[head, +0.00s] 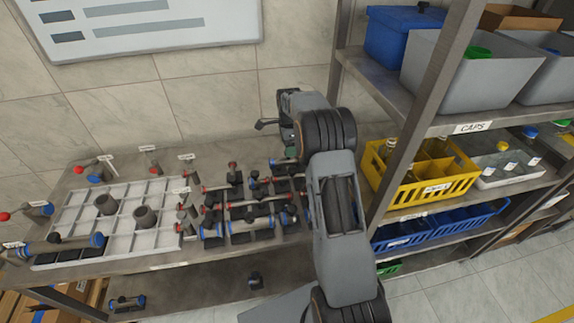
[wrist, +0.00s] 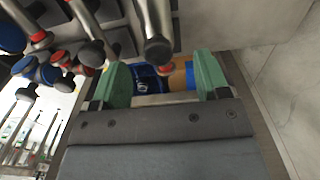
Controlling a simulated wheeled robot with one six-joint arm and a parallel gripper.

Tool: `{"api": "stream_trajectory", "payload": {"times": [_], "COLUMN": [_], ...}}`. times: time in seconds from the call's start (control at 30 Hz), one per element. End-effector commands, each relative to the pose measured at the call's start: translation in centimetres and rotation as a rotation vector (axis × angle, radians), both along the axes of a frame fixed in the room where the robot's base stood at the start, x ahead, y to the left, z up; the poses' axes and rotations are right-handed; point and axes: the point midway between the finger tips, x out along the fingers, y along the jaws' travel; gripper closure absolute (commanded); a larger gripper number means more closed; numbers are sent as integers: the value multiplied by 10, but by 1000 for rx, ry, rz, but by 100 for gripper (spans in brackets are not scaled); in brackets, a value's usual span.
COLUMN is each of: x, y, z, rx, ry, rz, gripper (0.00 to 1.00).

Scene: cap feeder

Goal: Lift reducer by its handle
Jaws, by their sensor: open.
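My gripper (head: 291,152) points down at the back right of the table, partly hidden by my arm and well right of these pieces. In the wrist view its green fingers (wrist: 163,80) are apart, with no piece clearly held. I cannot tell which parts these are.
Several red- and blue-ended valve-like parts (head: 240,205) crowd the table's middle beside the tray. A metal shelf rack stands at right with a yellow crate (head: 412,188), a blue crate (head: 445,228) and grey bins. A tiled wall is behind the table.

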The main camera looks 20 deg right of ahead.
Motion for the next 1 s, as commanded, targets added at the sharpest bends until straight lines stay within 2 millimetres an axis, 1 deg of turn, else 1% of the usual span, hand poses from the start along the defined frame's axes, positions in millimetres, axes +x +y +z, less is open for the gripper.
{"api": "stream_trajectory", "payload": {"times": [0.23,0.43,0.6,0.87,1.0], "x": [-1,-2,-2,-2,-2], "y": [1,2,2,2,2], "z": [-15,-42,-56,-59,-59], "rx": [1,0,0,0,0], "ry": [3,2,1,0,0], "rz": [1,2,2,2,2], "gripper": [31,31,31,31,43]}}
